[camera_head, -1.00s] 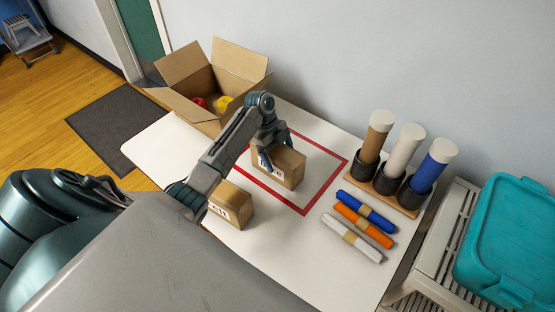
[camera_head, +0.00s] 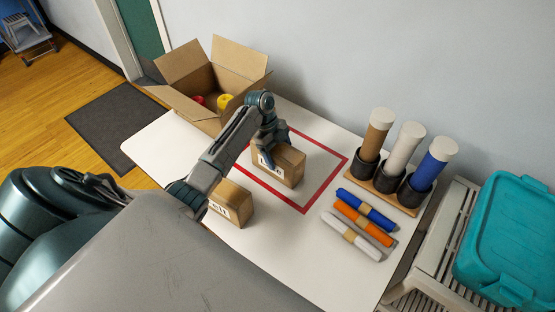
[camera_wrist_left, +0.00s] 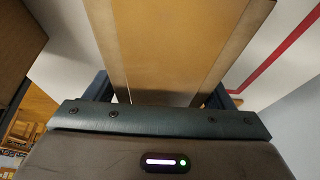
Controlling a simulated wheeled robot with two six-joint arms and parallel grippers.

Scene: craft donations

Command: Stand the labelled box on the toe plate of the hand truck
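A brown cardboard box (camera_head: 287,168) with a white label stands on the table inside a red outlined square. My left gripper (camera_head: 270,148) is at this box, close to its top and labelled side. In the left wrist view the box (camera_wrist_left: 180,45) fills the space between my two finger pads, which lie close along its sides; whether they press on it is unclear. A second brown box (camera_head: 233,203) with a dark-lettered white label stands nearer, partly hidden by my left arm. I see no hand truck or toe plate in these views. My right gripper is not in view.
An open carton (camera_head: 207,85) with red and yellow things stands at the back left. Blue, orange and white rolls (camera_head: 362,225) lie at right, near a rack of upright rolls (camera_head: 390,180). A teal bin (camera_head: 510,240) stands further right.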

